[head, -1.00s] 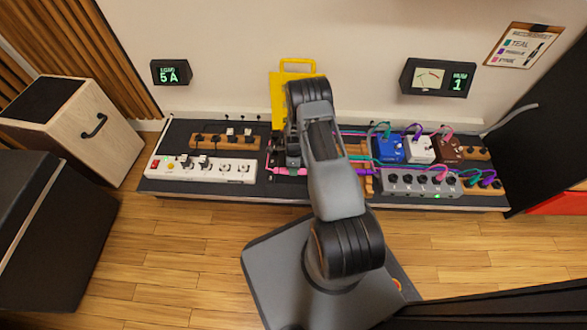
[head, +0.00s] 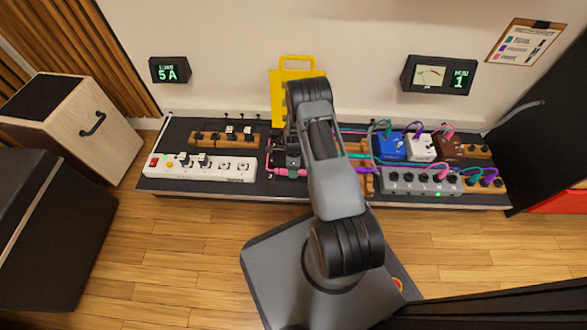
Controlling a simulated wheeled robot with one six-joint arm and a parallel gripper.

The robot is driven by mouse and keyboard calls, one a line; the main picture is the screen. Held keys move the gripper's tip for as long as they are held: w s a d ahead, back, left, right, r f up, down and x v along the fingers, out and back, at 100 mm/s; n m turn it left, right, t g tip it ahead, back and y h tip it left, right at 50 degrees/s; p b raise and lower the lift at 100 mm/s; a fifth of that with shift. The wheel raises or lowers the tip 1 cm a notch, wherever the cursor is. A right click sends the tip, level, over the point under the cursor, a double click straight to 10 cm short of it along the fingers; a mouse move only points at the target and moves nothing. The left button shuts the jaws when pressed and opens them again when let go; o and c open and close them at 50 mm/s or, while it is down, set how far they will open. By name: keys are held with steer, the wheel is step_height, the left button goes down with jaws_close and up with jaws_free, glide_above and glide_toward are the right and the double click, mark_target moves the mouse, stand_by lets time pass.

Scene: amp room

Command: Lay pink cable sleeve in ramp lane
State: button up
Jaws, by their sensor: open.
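The pink cable sleeve (head: 273,171) lies low across the board, left of my arm. Part of it is hidden by my gripper. My gripper (head: 289,162) is open at the sleeve, low over the board; whether the fingers touch it cannot be told. A wooden slotted piece (head: 368,185), perhaps the cable ramp, shows just right of my arm. Teal and purple cable sections cross it. My forearm hides its left part, and its lanes are too small to tell apart.
A white power strip (head: 200,167) and a wooden socket block (head: 225,140) are at left. Blue (head: 391,148), white and brown pedals and a grey switch box (head: 420,182) with plugged cables are at right. A yellow stand (head: 297,65) rises behind my arm.

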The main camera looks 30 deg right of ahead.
steer(key=shift+r, duration=0.1)
steer(key=p+v, duration=0.5)
steer(key=v, duration=0.8)
steer(key=shift+w+r, duration=0.15)
steer(key=shift+r, duration=0.2)
